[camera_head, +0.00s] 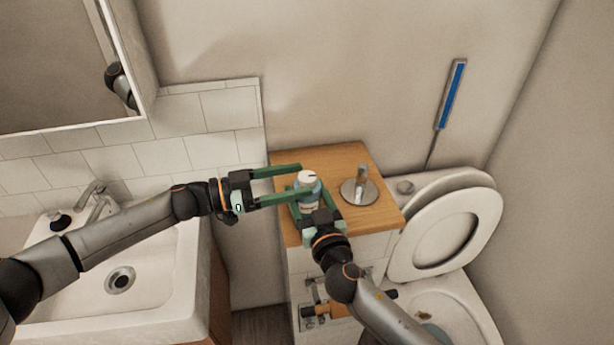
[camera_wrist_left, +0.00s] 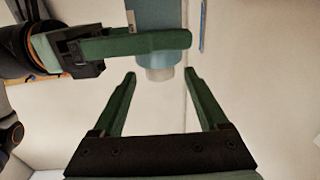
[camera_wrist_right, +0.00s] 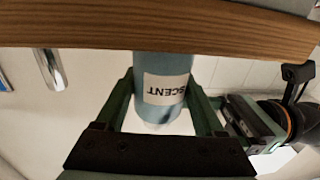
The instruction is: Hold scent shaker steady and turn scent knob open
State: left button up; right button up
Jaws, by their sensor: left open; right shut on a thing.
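The scent shaker (camera_head: 310,190) is a blue bottle with a white knob (camera_head: 308,175) on top, above the wooden ledge. Its label reading SCENT (camera_wrist_right: 165,90) shows upside down in the right wrist view. My right gripper (camera_head: 313,205) is shut on the shaker's body, one finger on each side. My left gripper (camera_head: 301,181) is open, coming in from the left, its fingertips near the knob. In the left wrist view the knob (camera_wrist_left: 159,74) appears between and just beyond the left fingertips. I cannot tell if they touch it.
The wooden ledge (camera_head: 359,158) also bears a round metal plate with a short post (camera_head: 360,190). A toilet (camera_head: 440,235) with its lid up stands to the right. A sink (camera_head: 160,275) with a tap is at the left. A blue-handled brush (camera_head: 451,95) is at the wall.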

aim_at(298, 180)
pick_arm(q)
jog(key=shift+x, duration=1.5)
grip_shut()
